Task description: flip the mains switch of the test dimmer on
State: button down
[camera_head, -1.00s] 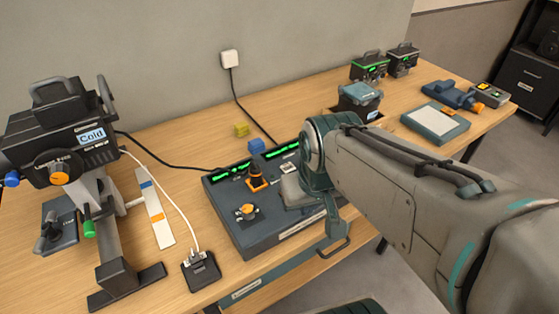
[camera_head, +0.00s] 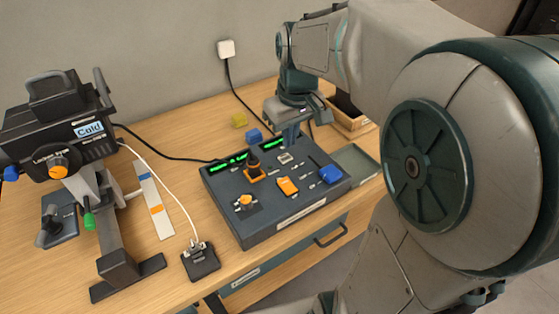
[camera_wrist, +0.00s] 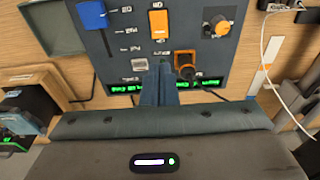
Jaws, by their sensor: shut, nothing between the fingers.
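The test dimmer (camera_head: 262,222) is a dark blue-grey console on the bench with green lit displays along its back. It carries an orange rocker switch (camera_head: 288,186), a small grey switch (camera_head: 285,158), an orange-capped knob (camera_head: 245,200), a black lever on an orange base (camera_head: 254,168) and a blue control (camera_head: 330,174). Which one is the mains switch I cannot read for sure. My gripper (camera_head: 291,143) is shut and empty, pointing down over the back of the console. In the wrist view my fingertips (camera_wrist: 160,66) appear beside the grey switch (camera_wrist: 139,64); contact cannot be told. The orange rocker (camera_wrist: 159,25) lies beyond them.
A wooden tray (camera_head: 350,118) is at right.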

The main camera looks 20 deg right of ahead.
aim_at(284, 181)
jog(key=f, duration=0.4)
jog(key=w+f, duration=0.1)
jog(key=f, duration=0.9)
jog(key=shift+w+a+p, duration=0.25)
jog(key=shift+w+p, duration=0.1)
jog(key=shift+d, duration=0.1)
jog(key=shift+a+f, duration=0.15)
jog(key=shift+a, duration=0.1)
jog(key=shift+d, duration=0.2)
jog(key=shift+s+d+r, duration=0.15)
jog(key=shift+s+r, duration=0.15)
jog(key=shift+s, duration=0.4)
jog(key=shift+r+p, duration=0.1)
jog(key=shift+p, duration=0.2)
notch_tip(284, 181, up, 14)
jog(key=w+p, duration=0.1)
jog(key=p, duration=0.1)
jog(key=shift+w+a, duration=0.25)
jog(key=shift+w, duration=0.05)
